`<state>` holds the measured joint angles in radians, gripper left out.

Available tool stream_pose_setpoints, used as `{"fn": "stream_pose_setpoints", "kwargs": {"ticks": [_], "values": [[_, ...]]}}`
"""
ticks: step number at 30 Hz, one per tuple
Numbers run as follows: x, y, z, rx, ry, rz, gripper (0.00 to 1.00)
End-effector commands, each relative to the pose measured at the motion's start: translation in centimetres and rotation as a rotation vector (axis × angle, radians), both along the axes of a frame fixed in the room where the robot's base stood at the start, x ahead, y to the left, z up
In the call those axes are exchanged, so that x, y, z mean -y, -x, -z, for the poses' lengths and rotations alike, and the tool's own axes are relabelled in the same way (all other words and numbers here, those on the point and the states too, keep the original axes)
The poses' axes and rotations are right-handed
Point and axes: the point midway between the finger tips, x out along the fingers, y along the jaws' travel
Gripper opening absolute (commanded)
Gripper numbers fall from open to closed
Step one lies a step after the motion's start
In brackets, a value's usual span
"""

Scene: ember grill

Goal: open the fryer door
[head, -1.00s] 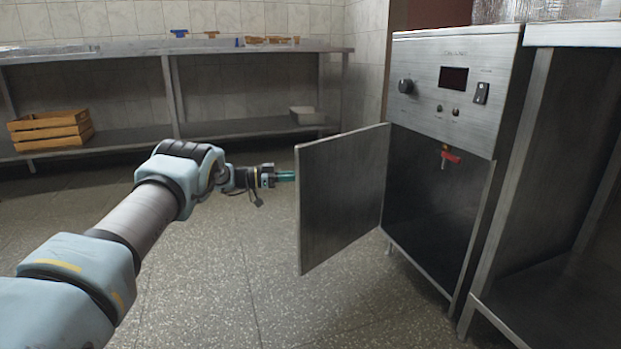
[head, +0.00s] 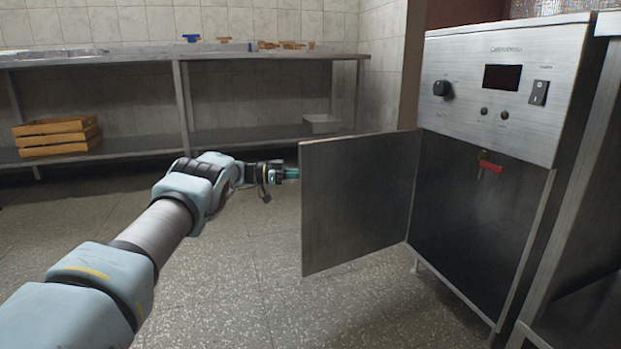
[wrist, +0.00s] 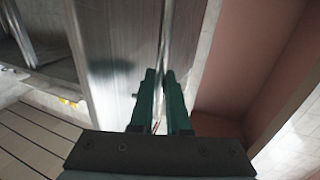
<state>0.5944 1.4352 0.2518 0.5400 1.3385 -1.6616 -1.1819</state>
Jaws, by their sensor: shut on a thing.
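The fryer (head: 490,100) stands at the right in the head view, with a knob, a dark display and a switch on its upper panel. Its metal door (head: 358,200) is swung out to the left, and the dark interior (head: 465,230) shows. My gripper (head: 297,173) is at the door's free left edge, its fingertips partly hidden behind the door. In the wrist view the two green fingers (wrist: 162,95) are shut on the thin door edge (wrist: 165,40), which runs up between them.
A red-handled valve (head: 490,167) is inside the fryer's opening. A long metal shelf table (head: 120,60) stands along the back wall, with a wooden crate (head: 57,137) and a pale bin (head: 320,124) on its lower shelf.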

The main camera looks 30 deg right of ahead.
Motion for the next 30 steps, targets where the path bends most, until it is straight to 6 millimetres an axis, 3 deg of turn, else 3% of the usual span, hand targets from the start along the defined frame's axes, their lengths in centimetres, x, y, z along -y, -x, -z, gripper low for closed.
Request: {"fn": "stream_pose_setpoints", "kwargs": {"ticks": [13, 14, 21, 30], "values": [[0.12, 0.10, 0.05, 0.000, 0.000, 0.005, 0.00], [0.12, 0.10, 0.04, 0.000, 0.000, 0.005, 0.18], [0.07, 0.06, 0.02, 0.000, 0.000, 0.004, 0.45], [-0.12, -0.09, -0.02, 0.000, 0.000, 0.003, 0.45]]}}
